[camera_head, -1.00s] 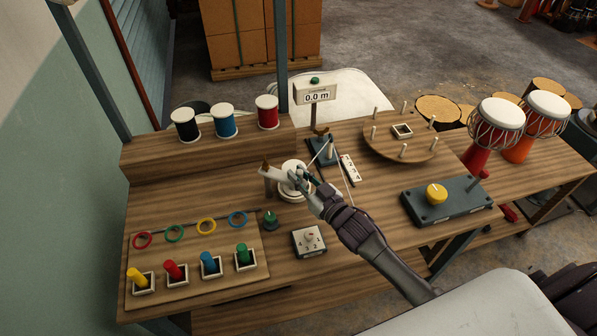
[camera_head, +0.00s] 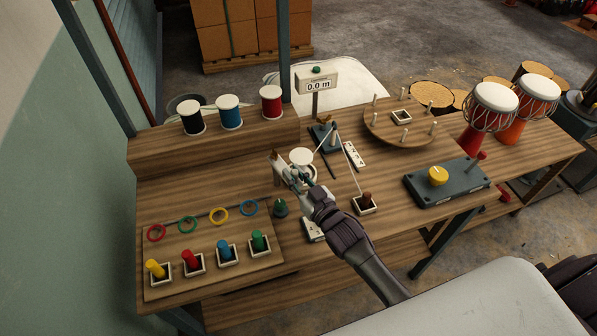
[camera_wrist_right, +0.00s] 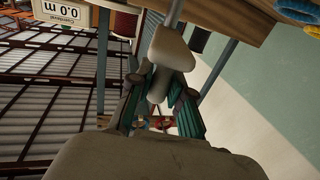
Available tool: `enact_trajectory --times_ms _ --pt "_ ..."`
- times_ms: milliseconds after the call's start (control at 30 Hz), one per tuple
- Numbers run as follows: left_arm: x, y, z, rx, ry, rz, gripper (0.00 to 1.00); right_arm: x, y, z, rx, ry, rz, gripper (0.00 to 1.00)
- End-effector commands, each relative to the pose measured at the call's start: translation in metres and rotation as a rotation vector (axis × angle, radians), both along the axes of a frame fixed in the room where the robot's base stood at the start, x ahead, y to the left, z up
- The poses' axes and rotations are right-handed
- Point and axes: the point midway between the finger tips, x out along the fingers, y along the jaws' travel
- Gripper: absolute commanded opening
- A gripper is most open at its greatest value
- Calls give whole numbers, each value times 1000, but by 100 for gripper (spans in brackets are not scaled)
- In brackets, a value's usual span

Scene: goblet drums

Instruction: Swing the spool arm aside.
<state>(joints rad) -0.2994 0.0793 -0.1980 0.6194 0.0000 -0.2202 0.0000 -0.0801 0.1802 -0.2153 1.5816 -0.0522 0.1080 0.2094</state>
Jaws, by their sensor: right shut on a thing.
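A white spool (camera_head: 301,156) stands on the bench in the middle of the head view. A pale piece with a brown upright end (camera_head: 277,161), which looks like the spool arm, is just left of it. My right gripper (camera_head: 289,179) is at this piece, in front and left of the spool. In the right wrist view the gripper's teal-padded fingers (camera_wrist_right: 158,100) are closed around a pale rounded piece (camera_wrist_right: 158,82). Its join to the spool arm is hidden. My left gripper is out of view.
A cord runs from a dark post base (camera_head: 326,138) towards a brown peg (camera_head: 367,199). A green knob (camera_head: 280,208) is close to my right wrist. My forearm partly covers a white switch box (camera_head: 313,233). A round pegged board (camera_head: 384,137) stands at the back right.

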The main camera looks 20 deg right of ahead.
Motion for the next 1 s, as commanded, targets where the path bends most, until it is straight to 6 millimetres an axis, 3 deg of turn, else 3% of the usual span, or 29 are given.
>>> enact_trajectory --times_ms 567,600,733,1000 --pt "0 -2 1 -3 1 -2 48 -1 5 1 2 -3 3 0" --pt "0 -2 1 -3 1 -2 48 -1 5 1 2 -3 3 20" --pt "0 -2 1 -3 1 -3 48 -1 5 1 1 -2 2 42" --pt "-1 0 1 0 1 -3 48 -1 4 0 1 -1 1 45"
